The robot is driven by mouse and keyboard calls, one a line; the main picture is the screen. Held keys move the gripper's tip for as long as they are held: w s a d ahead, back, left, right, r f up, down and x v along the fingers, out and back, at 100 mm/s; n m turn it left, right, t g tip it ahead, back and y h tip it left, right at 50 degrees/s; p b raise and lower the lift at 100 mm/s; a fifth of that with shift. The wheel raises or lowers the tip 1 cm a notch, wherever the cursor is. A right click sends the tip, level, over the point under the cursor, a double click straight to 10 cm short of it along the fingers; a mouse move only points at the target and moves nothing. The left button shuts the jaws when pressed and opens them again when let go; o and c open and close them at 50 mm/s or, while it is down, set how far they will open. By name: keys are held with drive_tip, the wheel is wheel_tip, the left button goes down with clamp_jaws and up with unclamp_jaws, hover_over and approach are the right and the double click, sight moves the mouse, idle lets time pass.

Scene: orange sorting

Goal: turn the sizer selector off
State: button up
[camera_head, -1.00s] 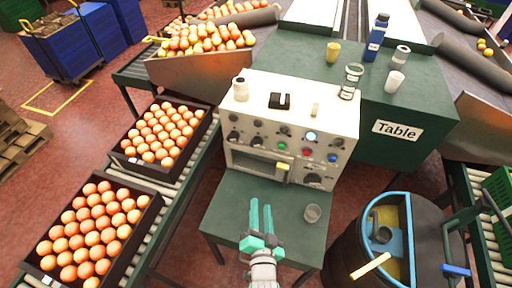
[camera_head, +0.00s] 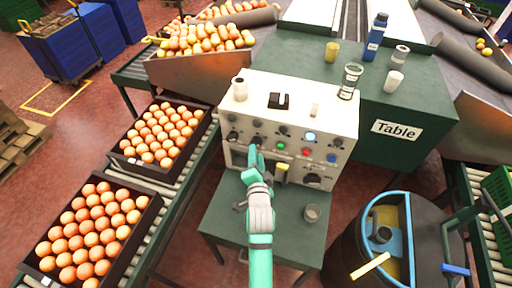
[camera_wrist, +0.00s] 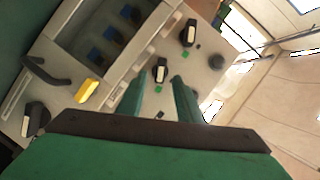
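The control box (camera_head: 345,115) stands on the green table with its front panel facing me. In the wrist view a selector knob (camera_wrist: 160,70), black and white with a green mark below it, sits just beyond and between my fingertips. A second similar selector knob (camera_wrist: 189,32) is farther up and right. Labels are too small to read, so I cannot tell which is the sizer selector. My gripper (camera_head: 256,152) is at the panel's left half, hiding part of it. In the wrist view my gripper (camera_wrist: 157,82) is open and empty; contact with the knob cannot be told.
Orange crates (camera_head: 150,195) are left.

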sight(256, 143)
drive_tip(key=shift+w+a+f, duration=0.1)
drive_tip(key=shift+w+f, duration=0.05)
drive_tip(key=shift+w, duration=0.65)
drive_tip(key=shift+w+a+f, duration=0.1)
drive_tip(key=shift+w+f, duration=0.1)
drive_tip(key=shift+w, duration=0.55)
drive_tip(key=shift+w+f, duration=0.15)
drive_tip(key=shift+w, duration=0.65)
drive_tip(key=c, duration=0.8)
drive_tip(key=shift+o, duration=0.2)
drive_tip(key=shift+n, duration=0.3)
drive_tip(key=n+g+h, duration=0.1)
drive_tip(key=n, duration=0.1)
drive_tip(key=n+g+h, duration=0.1)
drive_tip(key=n+h, duration=0.1)
drive_tip(key=n, duration=0.1)
drive_tip(key=n+h, duration=0.1)
drive_tip(key=n, duration=0.1)
drive_tip(key=shift+w+a+r+n+g+h, duration=0.1)
drive_tip(key=shift+a+r+n+g+h, duration=0.1)
drive_tip(key=shift+a+n+g+h, duration=0.15)
